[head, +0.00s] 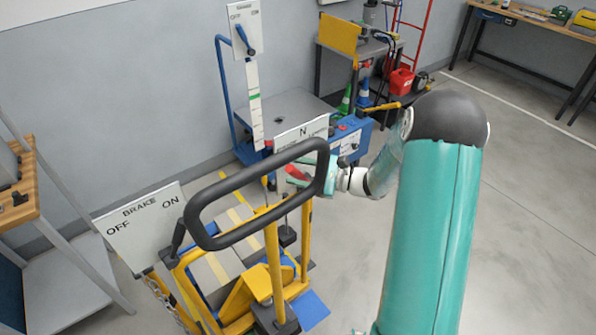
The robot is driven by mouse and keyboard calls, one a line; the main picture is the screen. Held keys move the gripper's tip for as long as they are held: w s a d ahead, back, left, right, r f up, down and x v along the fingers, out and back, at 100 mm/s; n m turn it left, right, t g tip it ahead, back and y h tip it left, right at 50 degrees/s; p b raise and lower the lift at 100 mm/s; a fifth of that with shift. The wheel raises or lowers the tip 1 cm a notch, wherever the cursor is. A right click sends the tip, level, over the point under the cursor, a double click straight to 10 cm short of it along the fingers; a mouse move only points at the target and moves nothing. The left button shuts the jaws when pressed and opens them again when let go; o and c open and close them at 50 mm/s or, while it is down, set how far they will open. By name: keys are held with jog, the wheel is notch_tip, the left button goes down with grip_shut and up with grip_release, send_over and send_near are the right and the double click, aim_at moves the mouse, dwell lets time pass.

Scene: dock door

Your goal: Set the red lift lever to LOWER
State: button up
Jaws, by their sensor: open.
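The red lift lever (293,172) shows as a small red piece behind the right end of the black loop handle (207,190) of a yellow pallet truck. A white sign (312,128) behind it shows the letter N; its other words are hidden or too small to read. My gripper (299,171) is open, with its teal fingers around or very close to the red lever. I cannot tell whether they touch it. The lever's lower part and its exact setting are hidden by the handle and my gripper.
A BRAKE board (139,222) marked OFF and ON stands left of the truck, with a dark lever beside it. A blue lift cart (285,107) with an OFF panel (245,28) stands behind. A wooden bench (22,185) is at the left. The floor at right is clear.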

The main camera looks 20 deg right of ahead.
jog(key=shift+a, duration=0.1)
grip_shut()
